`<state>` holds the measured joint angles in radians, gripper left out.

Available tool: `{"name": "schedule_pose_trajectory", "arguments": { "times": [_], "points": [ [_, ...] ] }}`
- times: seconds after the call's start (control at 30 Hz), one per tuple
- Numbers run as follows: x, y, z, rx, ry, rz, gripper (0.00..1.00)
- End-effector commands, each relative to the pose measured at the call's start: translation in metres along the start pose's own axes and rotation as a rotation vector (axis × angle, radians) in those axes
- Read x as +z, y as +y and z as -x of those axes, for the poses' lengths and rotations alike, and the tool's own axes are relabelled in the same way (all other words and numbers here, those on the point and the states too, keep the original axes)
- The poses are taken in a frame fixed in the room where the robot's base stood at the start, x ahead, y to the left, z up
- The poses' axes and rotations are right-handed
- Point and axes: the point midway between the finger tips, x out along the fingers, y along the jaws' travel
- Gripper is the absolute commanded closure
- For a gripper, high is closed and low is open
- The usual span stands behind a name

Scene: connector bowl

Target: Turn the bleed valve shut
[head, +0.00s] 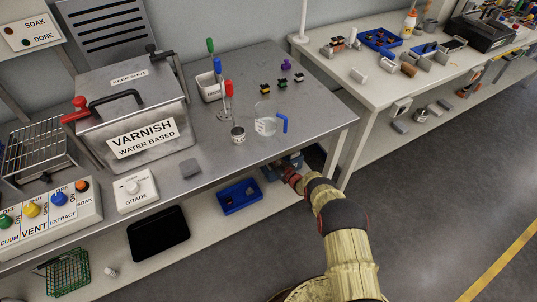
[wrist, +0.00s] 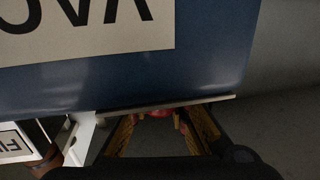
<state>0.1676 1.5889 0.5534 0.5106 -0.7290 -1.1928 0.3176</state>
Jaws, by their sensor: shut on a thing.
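In the wrist view, a small red part (wrist: 158,113), which looks like the bleed valve's handle, sits between the fingers of my gripper (wrist: 160,121). The yellow fingers are close around it, and it is mostly hidden. In the head view my gripper (head: 290,175) reaches under the bench's right front edge to the blue unit (head: 292,161). The arm and bench hide the grasp there.
A steel bench (head: 310,125) overhangs the blue unit. A blue tray (head: 238,196) stands to the left on the lower shelf. In the wrist view, a white part with a label (wrist: 15,141) is at the lower left. Open floor (head: 440,215) lies to the right.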

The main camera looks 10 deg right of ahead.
Motion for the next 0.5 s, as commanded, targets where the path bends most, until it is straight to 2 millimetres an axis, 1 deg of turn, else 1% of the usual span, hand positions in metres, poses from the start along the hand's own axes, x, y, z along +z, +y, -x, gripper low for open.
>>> {"name": "schedule_pose_trajectory", "arguments": {
  "times": [0.2,0.5],
  "points": [
    [0.001,-0.005,0.001,-0.142,0.0,0.001,1.0],
    [0.001,-0.011,0.002,-0.272,0.0,0.001,1.0]
  ]
}}
